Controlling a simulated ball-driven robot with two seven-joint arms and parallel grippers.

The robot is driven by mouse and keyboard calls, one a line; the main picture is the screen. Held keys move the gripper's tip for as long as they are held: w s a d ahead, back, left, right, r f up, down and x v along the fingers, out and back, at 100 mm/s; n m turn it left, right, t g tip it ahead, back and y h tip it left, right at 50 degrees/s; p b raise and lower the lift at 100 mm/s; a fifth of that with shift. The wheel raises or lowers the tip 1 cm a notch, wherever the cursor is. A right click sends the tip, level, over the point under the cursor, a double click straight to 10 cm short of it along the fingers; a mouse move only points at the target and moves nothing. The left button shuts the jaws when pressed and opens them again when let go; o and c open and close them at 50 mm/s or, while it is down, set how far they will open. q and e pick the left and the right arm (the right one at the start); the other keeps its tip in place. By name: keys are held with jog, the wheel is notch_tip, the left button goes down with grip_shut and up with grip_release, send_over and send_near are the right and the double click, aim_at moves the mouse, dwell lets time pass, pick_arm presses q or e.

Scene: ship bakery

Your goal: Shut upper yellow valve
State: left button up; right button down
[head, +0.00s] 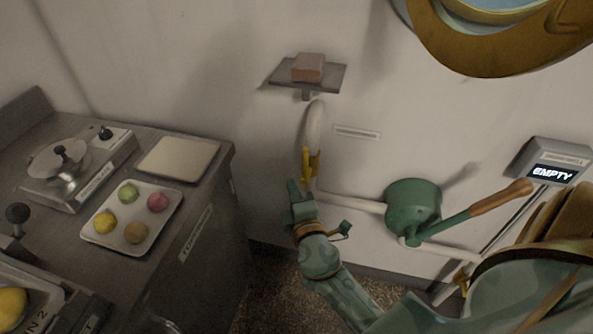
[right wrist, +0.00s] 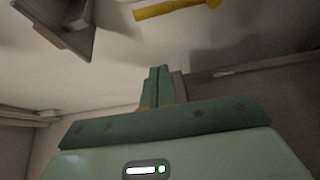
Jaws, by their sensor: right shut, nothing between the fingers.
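The upper yellow valve (head: 311,166) sits on the white pipe (head: 313,125) below the small wall shelf. In the head view its handle looks upright, roughly along the pipe. In the right wrist view the yellow handle (right wrist: 168,9) shows at the top edge, partly cut off. My right gripper (head: 294,187) is shut and empty, just left of the handle's lower end in the head view; I cannot tell whether they touch. Its closed fingers (right wrist: 158,86) point up in the right wrist view, with a gap to the handle there. My left gripper is not in view.
A shelf (head: 338,77) holding a pinkish block (head: 308,67) juts out above. A green pump (head: 413,207) with a wooden-ended lever (head: 500,198) is to the right. A lower yellow valve (head: 463,279) is partly hidden. A display (head: 552,174) reads EMPTY. A counter (head: 217,190) stands left.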

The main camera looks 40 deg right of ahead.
aim_at(307, 161)
jog(key=x, duration=1)
jog(key=shift+s+d+p, duration=0.6)
jog(key=shift+s+d, duration=0.85)
jog(key=shift+d, duration=0.15)
